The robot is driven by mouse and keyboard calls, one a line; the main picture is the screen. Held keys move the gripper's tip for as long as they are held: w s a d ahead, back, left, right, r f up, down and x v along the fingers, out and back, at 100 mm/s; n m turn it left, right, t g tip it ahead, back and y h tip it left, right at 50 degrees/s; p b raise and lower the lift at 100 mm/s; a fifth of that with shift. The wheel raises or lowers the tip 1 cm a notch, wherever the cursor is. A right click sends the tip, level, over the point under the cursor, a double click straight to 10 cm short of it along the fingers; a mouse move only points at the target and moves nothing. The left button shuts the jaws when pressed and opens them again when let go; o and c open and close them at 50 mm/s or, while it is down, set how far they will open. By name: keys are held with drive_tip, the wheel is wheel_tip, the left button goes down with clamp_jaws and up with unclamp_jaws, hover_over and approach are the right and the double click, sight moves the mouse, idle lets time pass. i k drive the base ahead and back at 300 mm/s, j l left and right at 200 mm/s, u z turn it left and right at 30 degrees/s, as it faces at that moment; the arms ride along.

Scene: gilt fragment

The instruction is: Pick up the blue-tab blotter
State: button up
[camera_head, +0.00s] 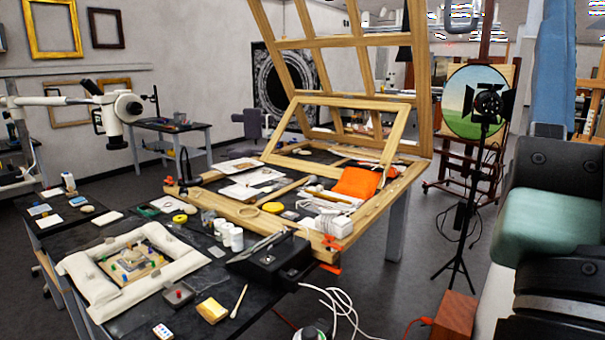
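A white padded surround (88,293) lies on the dark table at the lower left. Inside it is a tan-gold fragment (133,272) with several small pieces on it that show blue, red, green and yellow spots. The blue-tab blotter appears to be among these small pieces, but they are too small for me to tell its outline or how it lies. My gripper is not in view.
Around the surround are a small grey tray with a red item (178,293), a yellow sponge-like block (212,310), a cotton swab (238,301), white jars (236,239) and a black box (270,262). A microscope (123,107) overhangs the left side. White cables trail at the front.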

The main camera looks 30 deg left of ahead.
sight(37, 210)
drive_tip(key=j+u, duration=0.25)
drive_tip(key=u, duration=0.15)
drive_tip(key=i+j+u, duration=0.1)
drive_tip(key=u, duration=0.35)
drive_tip(key=i+j+u, duration=0.15)
drive_tip(key=u, duration=0.25)
drive_tip(key=i+j+u, duration=0.15)
drive_tip(key=u, duration=0.25)
drive_tip(key=i+j+u, duration=0.5)
drive_tip(key=i, duration=0.5)
drive_tip(key=i+j+u, duration=0.25)
drive_tip(key=i, duration=0.85)
